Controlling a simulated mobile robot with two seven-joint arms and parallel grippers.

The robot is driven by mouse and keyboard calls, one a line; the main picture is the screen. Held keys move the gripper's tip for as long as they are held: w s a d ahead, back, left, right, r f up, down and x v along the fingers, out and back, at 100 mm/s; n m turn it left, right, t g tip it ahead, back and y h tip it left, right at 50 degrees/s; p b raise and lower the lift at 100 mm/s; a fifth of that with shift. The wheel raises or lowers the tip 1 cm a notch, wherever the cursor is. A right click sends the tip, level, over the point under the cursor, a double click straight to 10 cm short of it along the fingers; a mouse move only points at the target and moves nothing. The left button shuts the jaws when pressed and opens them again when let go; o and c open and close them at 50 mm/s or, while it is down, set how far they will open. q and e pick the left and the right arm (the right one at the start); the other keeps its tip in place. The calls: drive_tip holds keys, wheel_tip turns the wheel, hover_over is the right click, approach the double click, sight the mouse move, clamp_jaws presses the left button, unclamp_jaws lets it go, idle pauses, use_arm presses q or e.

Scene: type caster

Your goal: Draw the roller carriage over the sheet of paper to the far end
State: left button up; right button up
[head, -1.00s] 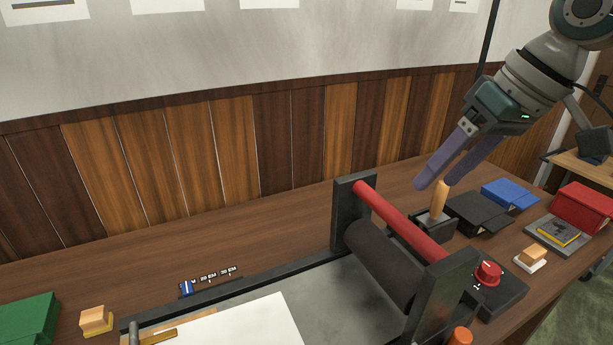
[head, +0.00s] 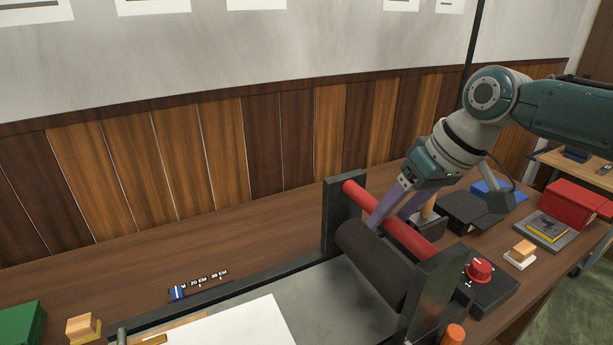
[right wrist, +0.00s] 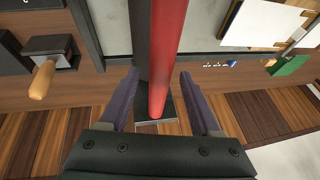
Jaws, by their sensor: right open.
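The roller carriage has a dark roller (head: 380,263), dark end frames (head: 437,292) and a red handle bar (head: 392,218). It stands across the grey press bed, to the right of the white sheet of paper (head: 245,328). My right gripper (head: 377,222) is open at the red bar. In the right wrist view the red bar (right wrist: 165,60) runs between the two open fingers (right wrist: 155,88), and I see gaps on both sides. The paper also shows in the right wrist view (right wrist: 262,22). My left gripper is not in view.
A red knob (head: 480,268) sits on a dark box beside the carriage. A small box with a wooden handle (head: 428,210), a black box (head: 470,212) and a red box (head: 578,207) stand to the right. A green box (head: 20,323) lies at left.

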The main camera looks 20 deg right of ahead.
clamp_jaws()
idle(0.4)
idle(0.9)
